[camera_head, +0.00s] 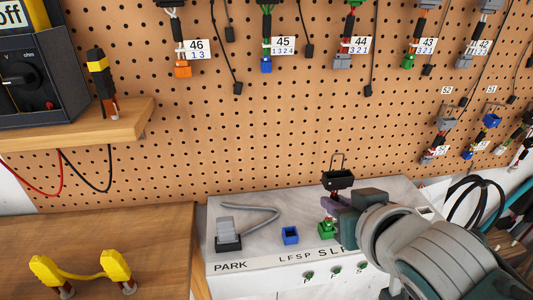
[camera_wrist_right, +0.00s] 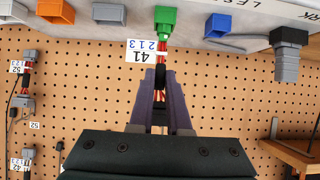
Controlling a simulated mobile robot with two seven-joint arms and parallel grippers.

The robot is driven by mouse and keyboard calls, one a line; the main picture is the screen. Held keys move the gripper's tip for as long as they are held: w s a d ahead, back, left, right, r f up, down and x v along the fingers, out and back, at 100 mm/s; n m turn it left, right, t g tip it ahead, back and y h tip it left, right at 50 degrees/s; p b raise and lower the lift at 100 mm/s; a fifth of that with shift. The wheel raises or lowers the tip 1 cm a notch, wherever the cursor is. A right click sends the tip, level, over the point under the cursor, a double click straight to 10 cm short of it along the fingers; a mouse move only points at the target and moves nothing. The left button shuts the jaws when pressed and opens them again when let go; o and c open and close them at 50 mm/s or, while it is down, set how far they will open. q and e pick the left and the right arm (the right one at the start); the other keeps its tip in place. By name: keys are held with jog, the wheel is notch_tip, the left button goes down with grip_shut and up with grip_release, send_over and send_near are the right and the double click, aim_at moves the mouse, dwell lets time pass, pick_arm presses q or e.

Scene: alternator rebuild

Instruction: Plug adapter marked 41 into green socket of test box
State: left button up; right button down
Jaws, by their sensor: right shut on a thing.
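My right gripper (camera_head: 343,206) is shut on the adapter marked 41, just above the test box (camera_head: 262,200). The adapter's black upper end (camera_head: 338,180) stands above the jaws, with a thin wire loop over it. In the right wrist view my purple fingers (camera_wrist_right: 160,95) grip its striped wires, and its white label (camera_wrist_right: 141,50) reads 41 and 213. The adapter's lower end meets the green socket (camera_wrist_right: 165,20), also in the head view (camera_head: 326,230). I cannot tell whether it is fully seated. My left gripper is not in view.
A blue socket (camera_head: 290,235) and a grey plug with cable (camera_head: 228,234) are left of the green socket. Orange (camera_wrist_right: 55,11) and grey (camera_wrist_right: 109,13) sockets show in the wrist view. Labelled adapters hang on the pegboard (camera_head: 210,130). Yellow leads (camera_head: 85,272) rest on the wooden bench.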

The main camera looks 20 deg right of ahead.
jog(key=c, duration=0.8)
grip_release()
jog(key=p+v, duration=0.1)
jog(key=v, duration=0.9)
jog(key=shift+p, duration=0.3)
